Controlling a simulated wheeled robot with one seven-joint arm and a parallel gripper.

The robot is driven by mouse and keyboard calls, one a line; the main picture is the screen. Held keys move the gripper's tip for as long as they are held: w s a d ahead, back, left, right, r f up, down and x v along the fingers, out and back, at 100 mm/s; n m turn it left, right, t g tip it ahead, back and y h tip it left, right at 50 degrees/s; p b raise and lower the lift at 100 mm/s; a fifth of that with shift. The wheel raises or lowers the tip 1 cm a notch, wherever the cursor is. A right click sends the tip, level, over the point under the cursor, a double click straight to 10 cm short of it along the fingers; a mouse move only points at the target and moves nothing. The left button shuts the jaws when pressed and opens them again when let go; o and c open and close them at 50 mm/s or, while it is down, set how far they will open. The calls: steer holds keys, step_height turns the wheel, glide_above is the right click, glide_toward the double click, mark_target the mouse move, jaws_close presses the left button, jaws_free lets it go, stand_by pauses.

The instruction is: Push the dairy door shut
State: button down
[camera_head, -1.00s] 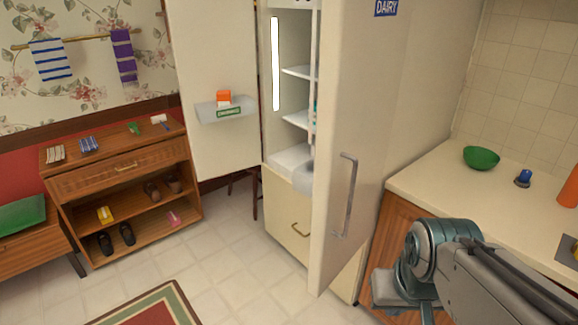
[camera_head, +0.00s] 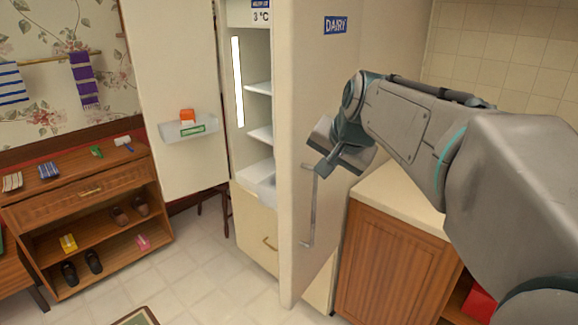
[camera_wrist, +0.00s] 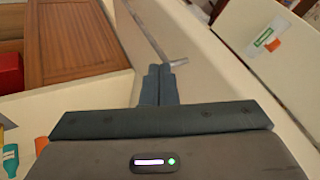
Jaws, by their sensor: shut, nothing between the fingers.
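The dairy door (camera_head: 300,205) is the cream fridge door with a blue "DAIRY" label (camera_head: 335,25) and a long grey handle (camera_head: 311,205). It stands open, swung out toward me, and the lit shelves show to its left. My gripper (camera_head: 322,170) is at the outer face of this door, by the top of the handle. In the wrist view the closed fingers (camera_wrist: 159,72) point at the door face (camera_wrist: 190,60) beside the handle (camera_wrist: 150,35). I cannot tell whether they touch the door. Nothing is held.
The other fridge door (camera_head: 165,100) stands open at left, with a bin (camera_head: 190,128) holding an orange box. A wooden counter cabinet (camera_head: 395,265) is to the right under my arm. A wooden shoe shelf (camera_head: 90,215) stands at far left.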

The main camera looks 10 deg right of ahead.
steer(key=p, duration=0.1)
glide_toward(294, 185)
step_height(294, 185, down, 3)
steer(key=d, duration=0.3)
steer(key=shift+w+a+f+p, duration=0.3)
steer(key=shift+w+a+p, duration=0.15)
steer(key=shift+w+a, duration=0.35)
steer(key=shift+w+a+f+p, duration=0.35)
steer(key=shift+w+a+p, duration=0.05)
steer(key=shift+w+a, duration=0.35)
steer(key=shift+a, duration=0.1)
